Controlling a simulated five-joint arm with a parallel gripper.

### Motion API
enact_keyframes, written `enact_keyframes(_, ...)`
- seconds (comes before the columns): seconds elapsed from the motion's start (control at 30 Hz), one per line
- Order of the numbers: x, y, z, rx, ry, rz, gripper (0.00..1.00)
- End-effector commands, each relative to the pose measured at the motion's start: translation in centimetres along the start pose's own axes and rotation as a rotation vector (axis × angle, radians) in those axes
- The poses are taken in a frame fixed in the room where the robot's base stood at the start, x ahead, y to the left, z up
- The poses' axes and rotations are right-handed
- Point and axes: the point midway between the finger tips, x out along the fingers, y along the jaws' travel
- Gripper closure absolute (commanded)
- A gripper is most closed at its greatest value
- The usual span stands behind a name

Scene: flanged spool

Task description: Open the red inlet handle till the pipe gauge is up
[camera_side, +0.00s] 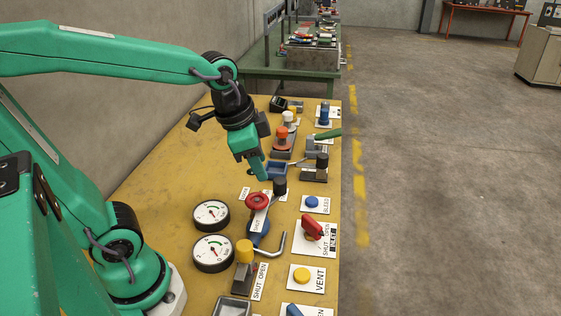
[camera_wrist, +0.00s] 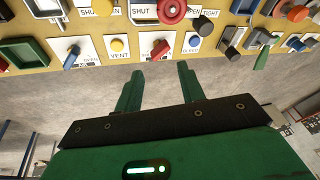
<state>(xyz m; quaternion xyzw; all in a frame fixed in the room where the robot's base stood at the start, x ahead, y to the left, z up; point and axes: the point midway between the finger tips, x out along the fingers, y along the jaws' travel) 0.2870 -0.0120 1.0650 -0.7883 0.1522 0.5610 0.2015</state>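A round red handwheel (camera_side: 257,201) stands on a blue valve body on the yellow bench, with a SHUT label on it. It also shows at the top of the wrist view (camera_wrist: 172,8). A red turning handle (camera_side: 312,228) sits on a white plate marked SHUT and OPEN, and shows in the wrist view (camera_wrist: 160,48). I cannot read which is the inlet. Two round white gauges (camera_side: 211,214) (camera_side: 212,252) lie left of the handwheel; their exact readings are too small to tell. My gripper (camera_side: 260,172) hangs above and behind the handwheel. Its fingers (camera_wrist: 157,74) are apart and empty.
A yellow knob (camera_side: 245,250) with a bent grey pipe stands in front of the handwheel. Yellow VENT (camera_side: 302,275) and blue BLEED (camera_side: 312,203) buttons sit along the right edge. A black-topped knob (camera_side: 280,186) stands close to my fingers. Orange and white knobs stand behind.

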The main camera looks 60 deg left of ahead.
Motion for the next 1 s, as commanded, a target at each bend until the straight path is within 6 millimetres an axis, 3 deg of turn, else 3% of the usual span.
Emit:
enact_keyframes(0.6,9.5,-0.7,-6.3,0.691,-0.151,0.171,0.61)
enact_keyframes(0.8,13.1,-0.5,-7.5,0.897,-0.177,0.239,0.61)
enact_keyframes(1.0,15.4,-0.2,-8.1,1.020,-0.187,0.283,0.61)
